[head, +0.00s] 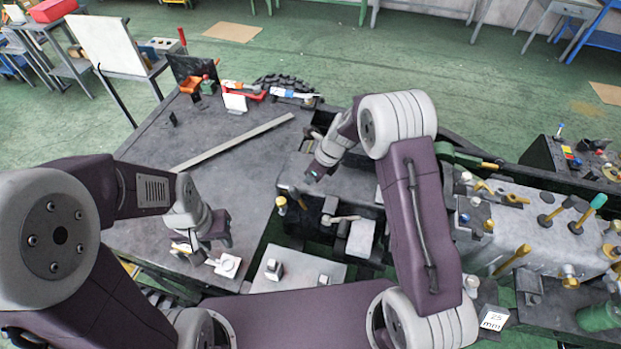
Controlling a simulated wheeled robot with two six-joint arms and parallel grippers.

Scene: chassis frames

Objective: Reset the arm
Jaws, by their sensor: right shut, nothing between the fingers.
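My left arm comes in from the left, and its gripper (203,253) is low over the front edge of the grey workbench (150,205). It is close beside a small white square piece with a round top (228,265). I cannot tell whether its fingers touch that piece or how far they are apart. My right arm arches over the middle of the scene. Its gripper (317,172) points down, shut and empty, above the dark chassis part (345,190). The right upper arm hides part of the chassis behind it.
A long grey bar (234,142) lies across the bench. Orange and red-white items stand at its back edge, near a black tyre (285,82). At right, a grey block (520,225) carries several brass fittings and upright tools. Green floor lies open behind.

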